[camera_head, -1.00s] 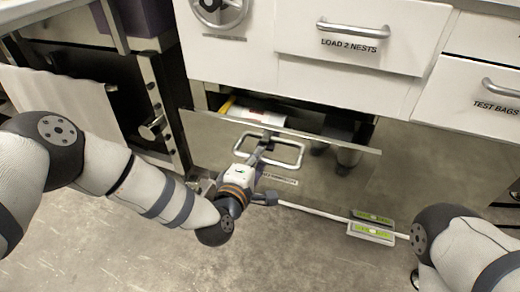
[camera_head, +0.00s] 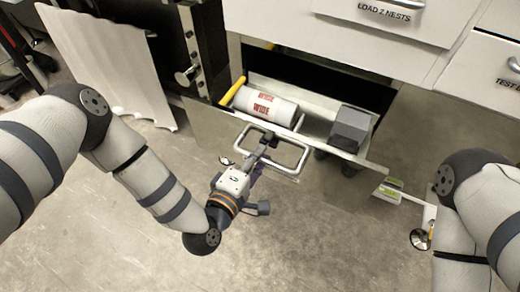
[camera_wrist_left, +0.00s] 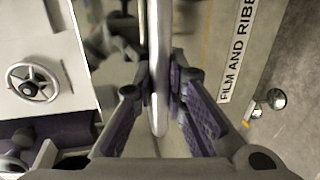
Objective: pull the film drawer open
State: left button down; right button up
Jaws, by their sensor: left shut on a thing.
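The film drawer (camera_head: 215,128) is a grey metal drawer, low in the cabinet, and it stands partly open. Its looped metal handle (camera_head: 297,158) is on the front panel. My left gripper (camera_head: 263,147) is shut on the handle. In the left wrist view the handle bar (camera_wrist_left: 160,75) runs between the two purple-padded fingers (camera_wrist_left: 160,90), and a label (camera_wrist_left: 236,55) reading "FILM AND RIBB" shows beside it. Inside the drawer lie a white roll (camera_head: 262,103) with red "WIDE" print and a grey block (camera_head: 350,125). My right arm shows at right; its gripper is out of view.
A yellow object (camera_head: 232,91) lies at the film drawer's left end. A green-labelled item (camera_head: 388,190) is at right. The floor in front is clear.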

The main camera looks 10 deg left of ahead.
dwell(0.3)
pick_arm(q)
jog(key=c, duration=1.6)
grip_release()
jog(key=v, duration=1.2)
